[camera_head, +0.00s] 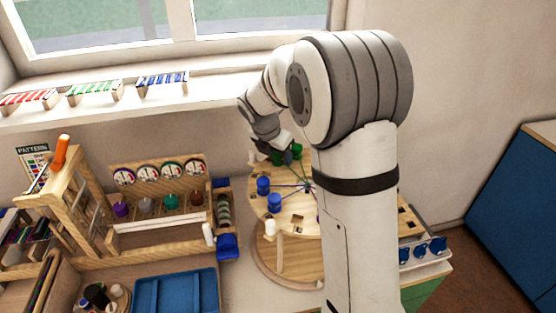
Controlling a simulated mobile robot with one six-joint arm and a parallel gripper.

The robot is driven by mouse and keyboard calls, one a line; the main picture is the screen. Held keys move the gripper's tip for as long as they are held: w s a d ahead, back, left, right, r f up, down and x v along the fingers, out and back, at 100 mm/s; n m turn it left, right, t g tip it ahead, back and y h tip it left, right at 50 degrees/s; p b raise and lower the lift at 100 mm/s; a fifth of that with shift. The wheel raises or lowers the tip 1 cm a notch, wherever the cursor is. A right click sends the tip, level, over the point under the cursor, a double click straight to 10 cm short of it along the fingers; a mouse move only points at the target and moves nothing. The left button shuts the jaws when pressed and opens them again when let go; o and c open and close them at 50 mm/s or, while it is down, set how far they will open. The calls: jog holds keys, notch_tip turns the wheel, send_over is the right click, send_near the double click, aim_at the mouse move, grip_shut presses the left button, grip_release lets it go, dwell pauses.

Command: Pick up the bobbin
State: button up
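Several bobbin-like pieces stand on a round wooden board (298,222): two blue ones (263,186) at the left, a green one (278,158) at the back, and a white one (270,228) at the front left. I cannot tell which is the bobbin meant. My gripper (284,153) is at the back of the board, close beside the green piece and partly over it. It is small and dark here, so I cannot tell whether it is open, shut or touching the piece. My arm hides the right part of the board.
Left of the board is a wooden rack (160,218) with dials and coloured pieces. A blue tray (176,292) lies at the front, and a wooden frame (84,200) stands farther left. A pale tray with blue pieces (437,245) is at the right. The wall is close behind.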

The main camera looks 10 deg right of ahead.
jog(key=c, duration=0.9)
jog(key=shift+r, duration=0.1)
